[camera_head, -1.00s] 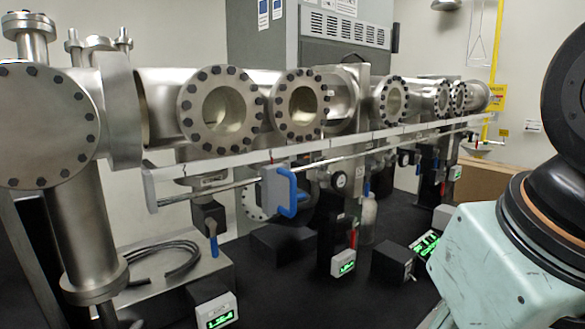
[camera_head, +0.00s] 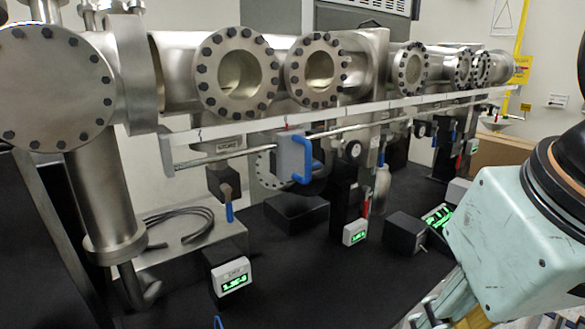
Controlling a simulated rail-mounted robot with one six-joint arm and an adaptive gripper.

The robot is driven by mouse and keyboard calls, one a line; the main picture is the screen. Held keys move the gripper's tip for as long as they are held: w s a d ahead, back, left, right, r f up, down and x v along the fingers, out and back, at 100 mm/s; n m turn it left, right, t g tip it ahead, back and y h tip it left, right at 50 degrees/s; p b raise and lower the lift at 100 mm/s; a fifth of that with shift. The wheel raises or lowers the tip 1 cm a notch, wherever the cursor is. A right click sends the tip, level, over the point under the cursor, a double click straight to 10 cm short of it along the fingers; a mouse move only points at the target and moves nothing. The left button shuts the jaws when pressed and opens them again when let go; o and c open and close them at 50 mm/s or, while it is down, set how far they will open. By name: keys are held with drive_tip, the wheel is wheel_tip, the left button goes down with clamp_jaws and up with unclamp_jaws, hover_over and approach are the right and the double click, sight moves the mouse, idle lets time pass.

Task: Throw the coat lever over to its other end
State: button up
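Several small valve levers hang below the steel chamber line. A blue lever (camera_head: 228,206) points down from a black block at the left. A red lever (camera_head: 366,206) stands by the middle post, and a blue lever (camera_head: 382,152) is a little above it. I cannot read a label that marks one of them as the coat lever. My gripper (camera_head: 428,316) shows only in part at the bottom edge, well below and in front of the levers. It touches none of them. Its fingertips are too cut off to tell whether it is open or shut.
A long rail (camera_head: 350,113) with a rod runs in front of the chambers and carries a grey block with a blue handle (camera_head: 303,160). Small display boxes (camera_head: 231,277) stand on the black table (camera_head: 300,290). The table's front middle is clear. A brown box (camera_head: 503,151) is behind my arm.

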drive_tip(key=c, duration=0.3)
drive_tip(key=shift+c, duration=0.2)
